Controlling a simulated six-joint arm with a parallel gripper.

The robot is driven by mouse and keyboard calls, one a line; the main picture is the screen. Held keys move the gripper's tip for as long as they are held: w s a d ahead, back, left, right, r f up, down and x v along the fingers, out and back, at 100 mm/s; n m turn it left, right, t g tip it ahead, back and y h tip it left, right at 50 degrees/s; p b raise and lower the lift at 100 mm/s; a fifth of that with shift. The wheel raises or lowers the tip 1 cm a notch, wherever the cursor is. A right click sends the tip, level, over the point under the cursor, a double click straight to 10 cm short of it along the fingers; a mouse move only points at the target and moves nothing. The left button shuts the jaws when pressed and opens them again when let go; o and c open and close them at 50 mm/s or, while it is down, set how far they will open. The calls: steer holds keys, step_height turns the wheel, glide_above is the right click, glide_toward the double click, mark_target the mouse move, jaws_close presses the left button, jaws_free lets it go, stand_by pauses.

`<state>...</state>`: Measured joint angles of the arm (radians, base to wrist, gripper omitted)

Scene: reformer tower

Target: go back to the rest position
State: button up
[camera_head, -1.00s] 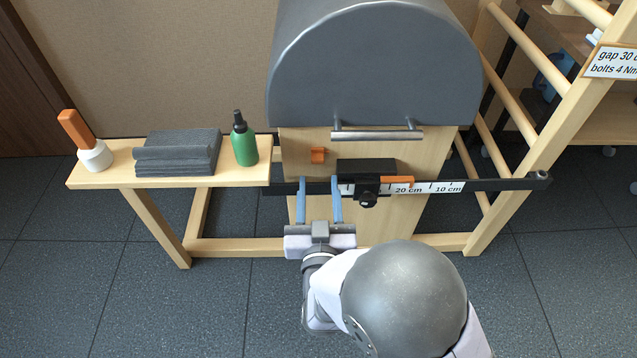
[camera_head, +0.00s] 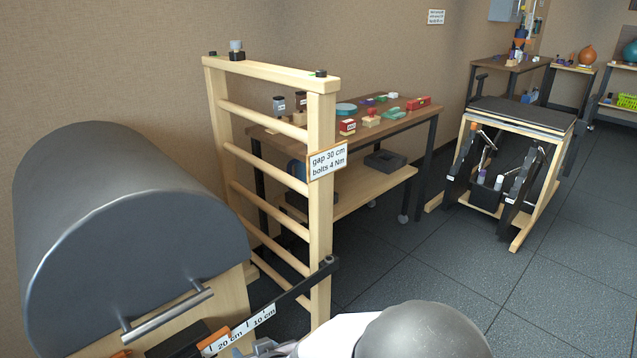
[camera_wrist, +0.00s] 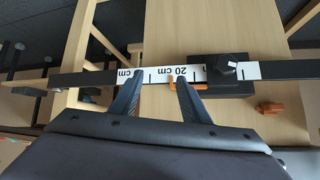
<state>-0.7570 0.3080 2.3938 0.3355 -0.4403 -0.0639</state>
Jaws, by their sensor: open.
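My gripper (camera_wrist: 160,77) is open in the wrist view, its two dark blue fingers apart with nothing between them but the view of the scale behind. The fingertips overlap the black bar (camera_wrist: 68,79) and its white scale (camera_wrist: 158,74) near the "20 cm" mark; I cannot tell whether they touch it. A black slider with a knob (camera_wrist: 222,66) and an orange pointer sits right of the fingers. In the head view my gripper is mostly cut off at the bottom edge, and the scale (camera_head: 240,327) shows beside my arm.
A grey rounded barrel (camera_head: 130,210) with a metal handle (camera_head: 168,313) stands left. A wooden ladder frame (camera_head: 322,200) with a sign (camera_head: 327,162) stands close to the bar's end. Behind it is a table (camera_head: 395,122) with small parts.

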steer(key=s+d+r+m+g+h+p, duration=0.1)
steer(key=s+d+m+g+h, duration=0.1)
steer(key=d, duration=0.8)
steer(key=s+d+r+m+g+h+p, duration=0.1)
steer(key=s+d+g+h+p, duration=0.15)
steer(key=d, duration=0.65)
steer(key=s+d+r+m+g+p, duration=0.1)
steer(key=s+d+r+m+g, duration=0.2)
steer(key=s+d, duration=0.8)
step_height(320, 180, up, 37)
steer(key=p, duration=3.7)
steer(key=shift+w+n+g+h+p, duration=0.3)
steer(key=shift+w+n+g+h, duration=0.05)
steer(key=shift+n+g+h, duration=0.1)
step_height(320, 180, down, 51)
steer(key=b, duration=5.1)
